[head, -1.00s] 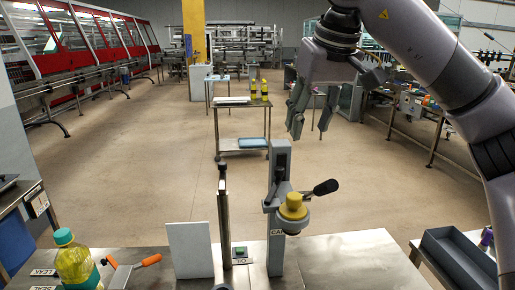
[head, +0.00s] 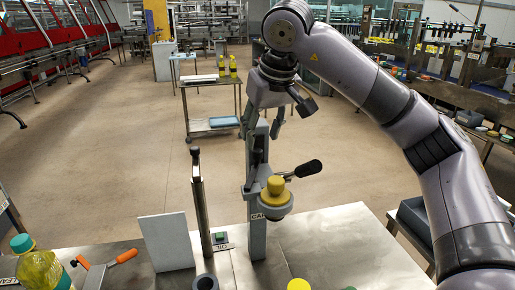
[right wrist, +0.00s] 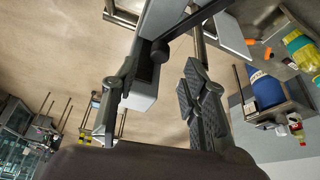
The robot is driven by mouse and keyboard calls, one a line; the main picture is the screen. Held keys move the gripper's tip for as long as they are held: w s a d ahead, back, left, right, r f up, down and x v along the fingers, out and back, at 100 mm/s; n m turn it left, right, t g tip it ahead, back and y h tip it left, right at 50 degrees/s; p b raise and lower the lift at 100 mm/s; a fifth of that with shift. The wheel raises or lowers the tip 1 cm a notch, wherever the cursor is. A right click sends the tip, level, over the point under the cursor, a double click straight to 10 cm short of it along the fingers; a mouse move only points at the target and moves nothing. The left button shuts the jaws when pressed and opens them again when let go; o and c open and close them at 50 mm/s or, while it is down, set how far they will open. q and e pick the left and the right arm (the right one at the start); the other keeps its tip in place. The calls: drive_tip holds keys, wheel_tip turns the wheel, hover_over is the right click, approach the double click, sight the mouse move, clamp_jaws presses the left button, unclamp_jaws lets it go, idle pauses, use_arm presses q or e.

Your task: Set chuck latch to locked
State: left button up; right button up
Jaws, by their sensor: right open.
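A grey column (head: 257,205) stands on the steel bench, with a lever with a black handle (head: 305,169) reaching out to the right and slightly up. A yellow cap (head: 276,186) sits on the grey chuck head (head: 274,205) beside the column. A partly hidden label on the column begins "CA". My right gripper (head: 262,128) points down at the column's top, left of and above the lever. In the right wrist view its open fingers (right wrist: 160,100) lie either side of the grey column top (right wrist: 147,75); contact cannot be told. The left gripper is out of view.
A thin metal post (head: 199,205) and a white panel (head: 166,241) stand left of the column, with a green button (head: 220,237) near the post. A bottle (head: 40,265) and an orange-handled tool (head: 123,257) are at left. Bench right of the column is mostly clear.

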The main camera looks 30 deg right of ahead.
sight(258, 150)
drive_tip(key=p+x, duration=0.1)
drive_tip(key=x, duration=0.5)
drive_tip(key=shift+s+r, duration=0.1)
drive_tip(key=shift+c, duration=0.2)
clamp_jaws()
idle(0.5)
